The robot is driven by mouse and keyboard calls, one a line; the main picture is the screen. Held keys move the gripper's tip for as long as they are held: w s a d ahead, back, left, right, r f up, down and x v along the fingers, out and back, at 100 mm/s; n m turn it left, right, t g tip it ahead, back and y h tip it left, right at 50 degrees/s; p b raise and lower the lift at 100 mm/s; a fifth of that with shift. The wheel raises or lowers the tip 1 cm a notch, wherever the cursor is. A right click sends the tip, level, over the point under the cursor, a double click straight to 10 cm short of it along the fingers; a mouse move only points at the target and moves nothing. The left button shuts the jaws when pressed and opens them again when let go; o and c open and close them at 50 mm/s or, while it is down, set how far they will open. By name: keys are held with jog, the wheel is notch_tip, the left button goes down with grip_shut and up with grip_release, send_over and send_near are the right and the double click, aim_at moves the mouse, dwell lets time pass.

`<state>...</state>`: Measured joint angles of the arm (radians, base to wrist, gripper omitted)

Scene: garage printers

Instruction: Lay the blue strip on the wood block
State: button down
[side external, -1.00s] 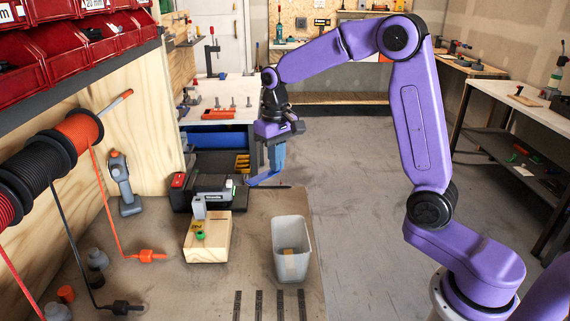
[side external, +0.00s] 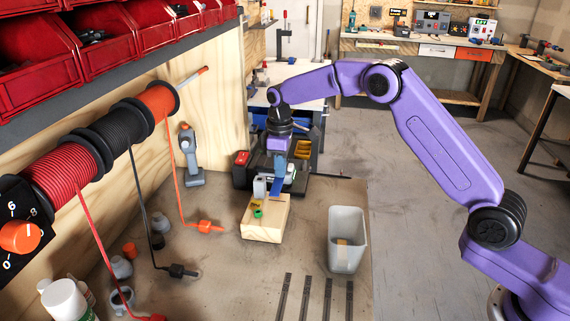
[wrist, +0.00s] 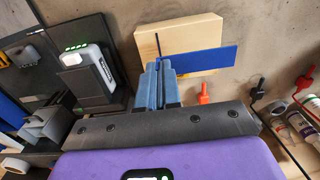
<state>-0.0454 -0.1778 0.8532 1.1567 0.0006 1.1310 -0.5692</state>
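The blue strip (wrist: 207,60) is held in my gripper (wrist: 160,68), whose blue-grey fingers are shut on one end of it. In the wrist view the strip reaches out to the right across the pale wood block (wrist: 180,30). In the side view the wood block (side external: 262,230) lies on the bench, with my gripper (side external: 277,176) and the blue strip (side external: 277,189) above its back right part. I cannot tell whether the strip touches the block.
A grey bin (side external: 357,230) stands to the right of the block. A black and grey device (side external: 243,175) is behind it. Orange (side external: 207,227) and black (side external: 180,270) plugs on cables lie to the left. Bare bench shows between block and bin.

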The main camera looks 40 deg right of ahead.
aim_at(281, 202)
jog(key=shift+f, duration=4)
jog(key=shift+f, duration=0.55)
jog(key=c, duration=1.3)
grip_release()
jog(key=shift+o, duration=0.2)
